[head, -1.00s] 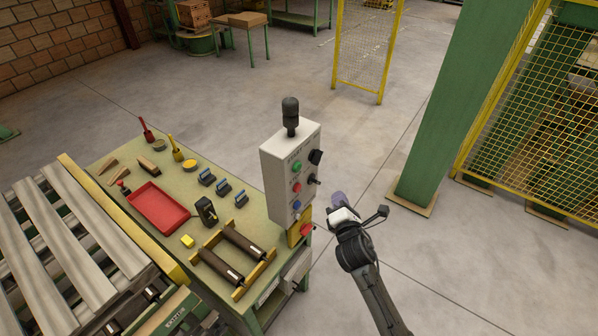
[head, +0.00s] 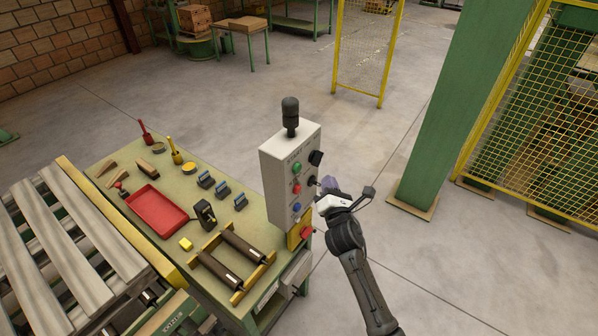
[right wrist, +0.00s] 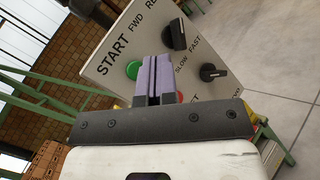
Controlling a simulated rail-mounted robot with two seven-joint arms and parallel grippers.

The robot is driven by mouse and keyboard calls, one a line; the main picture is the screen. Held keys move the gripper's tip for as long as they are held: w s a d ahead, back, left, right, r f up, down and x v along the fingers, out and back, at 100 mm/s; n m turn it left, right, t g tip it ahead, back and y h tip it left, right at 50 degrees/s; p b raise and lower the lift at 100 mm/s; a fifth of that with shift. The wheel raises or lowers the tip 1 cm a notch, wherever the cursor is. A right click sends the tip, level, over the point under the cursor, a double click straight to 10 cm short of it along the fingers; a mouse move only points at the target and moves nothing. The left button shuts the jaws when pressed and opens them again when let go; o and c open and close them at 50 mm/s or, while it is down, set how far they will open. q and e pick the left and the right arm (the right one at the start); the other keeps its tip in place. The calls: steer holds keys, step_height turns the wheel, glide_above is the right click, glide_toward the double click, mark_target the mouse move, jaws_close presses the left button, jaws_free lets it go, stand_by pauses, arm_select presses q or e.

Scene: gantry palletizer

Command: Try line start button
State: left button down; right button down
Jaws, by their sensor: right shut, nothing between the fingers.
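The control box (head: 275,177) is a light grey panel on the right end of the workbench, with a dark beacon on top. The green start button (head: 297,168) is the upper left one on its face, above a red and a blue button. In the right wrist view the green button (right wrist: 133,70) shows below the START label, just left of my fingers. My right gripper (head: 329,184) is shut and empty, close in front of the box's face at its right side. Its lilac fingers (right wrist: 157,77) point at the panel. Whether they touch it I cannot tell. My left gripper is out of view.
Black selector knobs (right wrist: 178,34) sit right of the buttons. A red mushroom button (head: 306,232) on yellow is below the box. The bench (head: 130,184) holds a red tray (head: 157,208) and small tools. A green post (head: 455,110) stands to the right.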

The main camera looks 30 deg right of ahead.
mark_target(297, 169)
steer(key=w+a+b, duration=0.2)
steer(key=w, duration=0.4)
steer(key=shift+a+b, duration=0.15)
steer(key=shift+b, duration=0.25)
steer(key=shift+s, duration=0.1)
stand_by(0.6)
stand_by(0.6)
stand_by(0.5)
steer(key=shift+w+a, duration=0.1)
steer(key=shift+w, duration=0.35)
